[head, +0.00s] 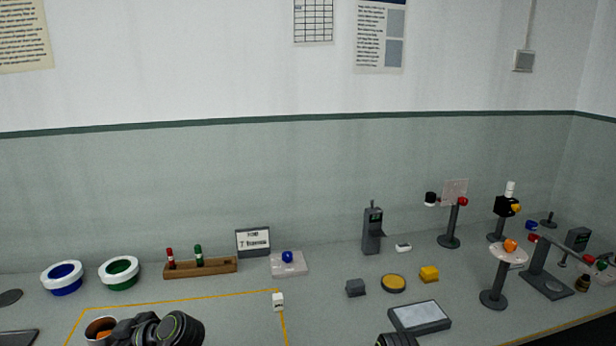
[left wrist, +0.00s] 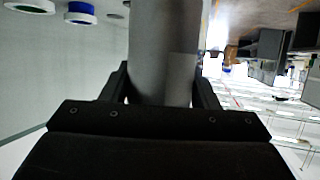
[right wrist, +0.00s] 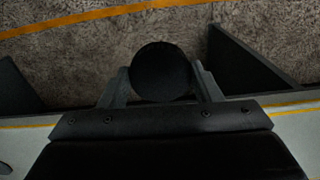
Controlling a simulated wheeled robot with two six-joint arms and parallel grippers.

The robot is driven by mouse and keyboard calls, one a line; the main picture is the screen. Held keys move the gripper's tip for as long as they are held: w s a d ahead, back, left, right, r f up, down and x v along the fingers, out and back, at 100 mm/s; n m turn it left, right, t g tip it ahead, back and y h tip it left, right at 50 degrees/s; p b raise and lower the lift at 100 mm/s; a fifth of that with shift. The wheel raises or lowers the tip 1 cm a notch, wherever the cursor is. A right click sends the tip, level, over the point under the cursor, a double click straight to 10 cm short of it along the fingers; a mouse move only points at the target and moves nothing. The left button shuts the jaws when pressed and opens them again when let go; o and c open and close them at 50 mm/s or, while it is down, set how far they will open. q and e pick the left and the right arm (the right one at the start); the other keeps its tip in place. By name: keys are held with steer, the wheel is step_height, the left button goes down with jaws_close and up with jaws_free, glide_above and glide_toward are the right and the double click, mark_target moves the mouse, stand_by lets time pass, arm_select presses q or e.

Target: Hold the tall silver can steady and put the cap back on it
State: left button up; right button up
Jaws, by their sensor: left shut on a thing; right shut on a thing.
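The tall silver can (left wrist: 162,60) stands between the fingers of my left gripper (left wrist: 160,92), which is shut on it. In the head view an open round rim with a brownish inside (head: 100,328) shows just left of my left wrist; it looks like the can's open top. My right gripper (right wrist: 162,85) is shut on a dark round thing (right wrist: 161,70), which looks like the cap. In the head view only a dark part of my right arm shows at the bottom edge, well right of the can; its fingers and the cap are hidden there.
Blue (head: 63,278) and green (head: 119,272) white-rimmed rings and a wooden rack (head: 200,268) stand behind the can. A white block (head: 278,302) lies on the yellow outline. A grey tray (head: 420,318) lies near my right arm. Several stands fill the right side.

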arm_select(q)
steer(key=s+a+r+n+g, duration=0.2)
steer(key=s+a+r+g, duration=0.1)
steer(key=a+r, duration=1.4)
steer(key=w+d+r+m+t+h, duration=0.1)
steer(key=d+r+m+t+h, duration=0.3)
steer(key=d+m+t, duration=0.55)
steer(key=d+r+m+t+h, duration=0.2)
steer(key=d+m+t+h, duration=0.35)
steer(key=d, duration=0.65)
steer(key=d+f+m+h, duration=0.2)
steer(key=d+f, duration=0.1)
steer(key=d, duration=0.5)
steer(key=d+f+m+h, duration=0.2)
steer(key=d+f, duration=0.1)
steer(key=d, duration=0.5)
steer(key=shift+w+d+f, duration=0.3)
steer(key=shift+w+d, duration=0.05)
steer(key=shift+w, duration=0.1)
